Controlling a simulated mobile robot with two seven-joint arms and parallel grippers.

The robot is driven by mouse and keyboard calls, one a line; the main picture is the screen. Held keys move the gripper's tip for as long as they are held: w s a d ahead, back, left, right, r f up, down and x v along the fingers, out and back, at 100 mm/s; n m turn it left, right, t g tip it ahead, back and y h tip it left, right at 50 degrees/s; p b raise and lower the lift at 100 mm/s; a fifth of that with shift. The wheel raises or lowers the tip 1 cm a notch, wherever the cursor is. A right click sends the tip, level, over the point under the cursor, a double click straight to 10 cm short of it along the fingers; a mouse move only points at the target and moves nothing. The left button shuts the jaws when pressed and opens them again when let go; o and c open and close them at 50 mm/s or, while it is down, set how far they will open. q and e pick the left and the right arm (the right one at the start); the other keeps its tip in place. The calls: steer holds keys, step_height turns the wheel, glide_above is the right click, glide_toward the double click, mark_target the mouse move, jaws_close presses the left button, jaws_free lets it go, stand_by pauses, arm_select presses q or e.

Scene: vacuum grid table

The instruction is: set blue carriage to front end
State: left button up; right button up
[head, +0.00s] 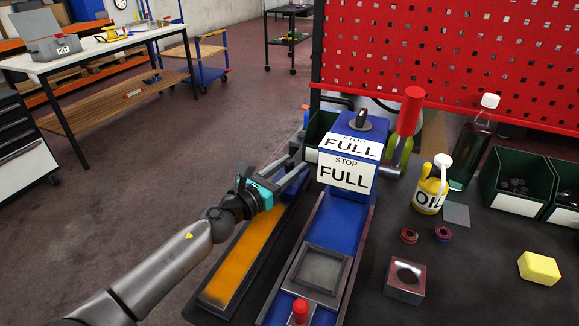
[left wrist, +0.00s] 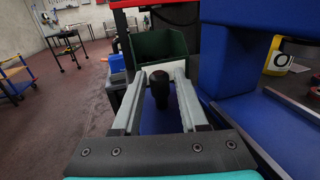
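The left gripper (head: 294,172) reaches over the far end of a long track (head: 240,262) with an orange bed. A blue part (head: 286,204), seemingly the blue carriage, shows low beneath the gripper at that far end, mostly hidden by the gripper and the track wall. In the left wrist view a black knob (left wrist: 159,88) stands upright between the two fingers, above a blue surface (left wrist: 160,121). The fingers are apart, with small gaps beside the knob, so the gripper looks open around it. The right gripper is not in view.
A tall blue block (head: 361,122) with "STOP FULL" labels stands close right of the gripper. A second blue track with a square steel frame (head: 318,270) runs towards me. A green bin (head: 318,128) is behind. An oil bottle (head: 428,195) and yellow block (head: 539,268) are right.

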arm_select(q)
jaws_close()
stand_by(1.1)
